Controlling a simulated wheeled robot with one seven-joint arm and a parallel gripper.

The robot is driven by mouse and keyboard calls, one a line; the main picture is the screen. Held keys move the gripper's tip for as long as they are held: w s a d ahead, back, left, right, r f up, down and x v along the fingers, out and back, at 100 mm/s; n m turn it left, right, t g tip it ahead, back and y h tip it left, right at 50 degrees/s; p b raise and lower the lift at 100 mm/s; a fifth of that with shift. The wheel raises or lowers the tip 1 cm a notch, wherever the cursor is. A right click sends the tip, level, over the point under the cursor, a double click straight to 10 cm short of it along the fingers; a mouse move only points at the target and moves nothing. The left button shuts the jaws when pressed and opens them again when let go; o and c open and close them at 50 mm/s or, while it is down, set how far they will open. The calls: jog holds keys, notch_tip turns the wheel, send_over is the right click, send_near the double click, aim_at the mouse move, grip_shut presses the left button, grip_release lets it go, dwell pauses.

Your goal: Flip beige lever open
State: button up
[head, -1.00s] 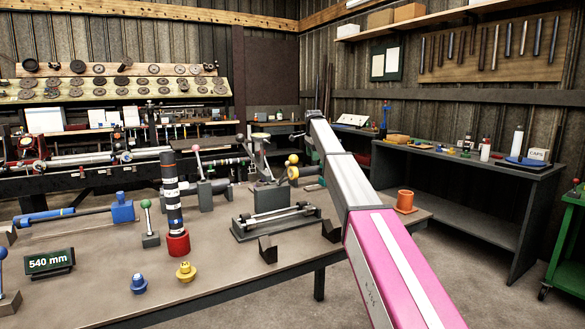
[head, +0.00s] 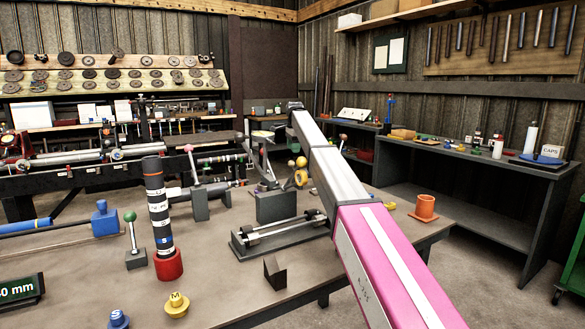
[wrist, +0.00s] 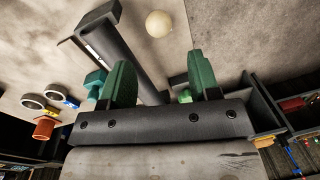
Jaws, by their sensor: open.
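A round beige ball (wrist: 158,23) shows in the wrist view, beyond the fingertips and over a pale surface; its stem, if any, is hidden. My gripper (wrist: 161,68) is open, with its two green fingers apart and not touching the ball. In the head view my own arm hides the gripper. A pink-knobbed lever (head: 188,149) stands on a grey block on the bench, left of my arm. I cannot tell which lever in the head view the beige ball belongs to.
On the bench (head: 75,270) stand a green-knobbed lever (head: 131,217), a banded black shaft (head: 158,205) in a red base, a grey cradle (head: 280,236) and an orange cup (head: 425,207). A dark side bench (head: 450,165) stands at the right.

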aim_at(293, 167)
jog(key=f, duration=0.7)
jog(key=w+f, duration=0.1)
jog(key=f, duration=0.2)
jog(key=shift+a+f, duration=0.2)
grip_shut()
jog(key=shift+w+d+r+g+y, duration=0.3)
jog(key=shift+w+d+g+y, duration=0.2)
jog(key=shift+d+g+y, duration=0.45)
jog(key=shift+w+r+g+y, duration=0.1)
jog(key=shift+g+y, duration=0.25)
jog(key=shift+y, duration=0.6)
grip_release()
jog(key=shift+r, duration=0.1)
